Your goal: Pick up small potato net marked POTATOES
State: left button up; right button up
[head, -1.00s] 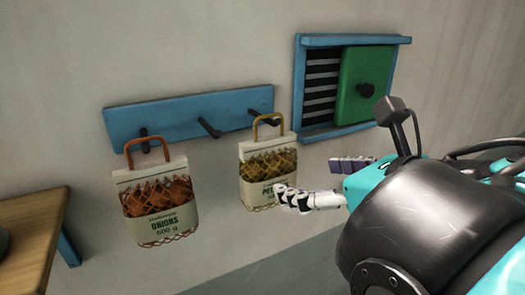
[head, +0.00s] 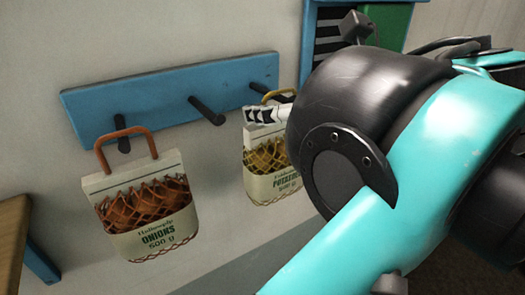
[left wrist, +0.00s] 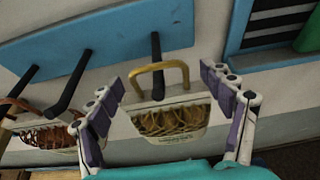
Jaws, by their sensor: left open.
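The potato net (head: 268,160), cream with a yellow-brown mesh and a yellow handle, hangs from the rightmost dark peg of a blue rack. Its label reads POTATOES; my arm partly covers its right side. My left gripper (head: 252,115) is at the net's top edge in the head view, with only one pale finger showing. In the left wrist view my open left gripper (left wrist: 160,82) has its fingers apart to either side of the potato net (left wrist: 168,120) and its yellow handle (left wrist: 158,68). Nothing is gripped. My right gripper is not in view.
An onion net (head: 150,222) with an orange handle hangs from the leftmost peg. The middle peg (head: 206,110) of the blue rack (head: 160,95) is bare. A slatted vent (head: 330,30) is up right, mostly behind my arm. A wooden surface (head: 12,240) is at lower left.

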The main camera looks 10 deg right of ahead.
pick_arm(q)
jog(key=shift+w+a+f, duration=0.2)
jog(key=shift+w+f, duration=0.05)
jog(key=shift+w, duration=0.4)
jog(key=shift+s+d+r, duration=0.1)
jog(key=shift+s, duration=0.2)
grip_shut()
jog(key=shift+w+r, duration=0.1)
jog(key=shift+r, duration=0.05)
